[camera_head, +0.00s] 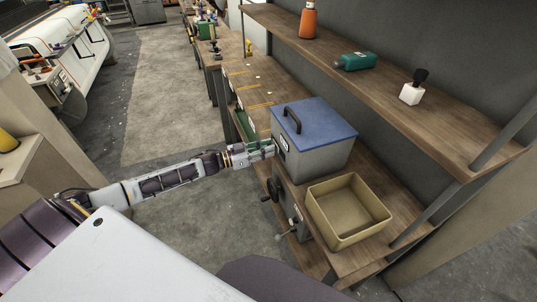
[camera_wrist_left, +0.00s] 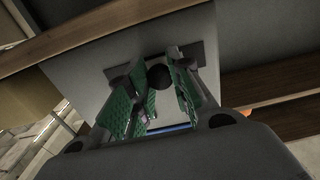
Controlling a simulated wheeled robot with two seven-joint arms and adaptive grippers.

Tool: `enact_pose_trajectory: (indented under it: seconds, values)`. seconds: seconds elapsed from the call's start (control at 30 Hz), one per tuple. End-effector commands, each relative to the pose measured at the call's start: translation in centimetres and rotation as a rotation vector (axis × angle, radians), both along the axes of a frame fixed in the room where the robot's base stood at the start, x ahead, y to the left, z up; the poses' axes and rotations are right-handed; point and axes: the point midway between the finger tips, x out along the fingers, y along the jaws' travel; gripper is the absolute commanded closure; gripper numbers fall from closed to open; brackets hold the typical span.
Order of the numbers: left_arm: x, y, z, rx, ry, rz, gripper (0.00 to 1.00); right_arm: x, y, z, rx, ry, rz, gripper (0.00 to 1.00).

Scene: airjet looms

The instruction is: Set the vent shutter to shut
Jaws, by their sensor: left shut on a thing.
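A grey box (camera_head: 318,155) with a blue lid stands on the wooden bench. Its side carries a dark slotted plate (camera_wrist_left: 198,52) with a round black knob (camera_wrist_left: 160,77), which seems to be the vent shutter. My left gripper (camera_head: 268,148) reaches this side from the left. In the left wrist view its green fingers (camera_wrist_left: 161,80) are on either side of the knob and shut on it. The fingers hide part of the plate, so I cannot tell the shutter's setting. My right gripper is not in view.
A beige open bin (camera_head: 318,207) stands in front of the box. A crank and lever (camera_head: 286,232) stick out below the bench edge. The floor aisle at left is clear.

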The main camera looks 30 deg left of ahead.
Motion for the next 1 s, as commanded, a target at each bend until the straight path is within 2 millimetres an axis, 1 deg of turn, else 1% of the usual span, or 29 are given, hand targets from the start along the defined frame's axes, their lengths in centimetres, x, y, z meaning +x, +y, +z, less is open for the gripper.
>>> enact_pose_trajectory:
  seconds: [0.1, 0.3, 0.63, 0.67, 0.8, 0.83, 0.87, 1.0]
  values:
    - [0.8, 0.9, -0.1, 0.002, -0.001, 0.002, 1.0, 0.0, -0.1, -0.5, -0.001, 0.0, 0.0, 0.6]
    - [1.6, 1.8, -0.1, 0.001, 0.001, 0.001, 1.0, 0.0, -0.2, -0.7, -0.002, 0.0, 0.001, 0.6]
    - [1.8, 2.1, 0.0, 0.001, 0.001, 0.005, 1.0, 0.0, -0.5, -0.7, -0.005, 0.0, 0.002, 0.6]
    - [1.8, 2.1, 0.0, 0.002, 0.001, 0.005, 0.77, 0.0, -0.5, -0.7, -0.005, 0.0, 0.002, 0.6]
    - [1.8, 2.1, 0.0, 0.001, 0.0, 0.004, 0.59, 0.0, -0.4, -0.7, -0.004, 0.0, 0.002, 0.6]
    - [1.8, 2.1, 0.0, 0.001, 0.0, 0.004, 0.55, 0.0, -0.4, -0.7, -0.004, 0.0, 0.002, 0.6]
    - [1.8, 2.1, 0.0, 0.001, 0.0, 0.004, 0.54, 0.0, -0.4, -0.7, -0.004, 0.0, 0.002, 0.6]
    - [1.7, 2.0, 0.0, 0.001, 0.001, 0.002, 0.54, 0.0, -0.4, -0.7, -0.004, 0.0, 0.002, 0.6]
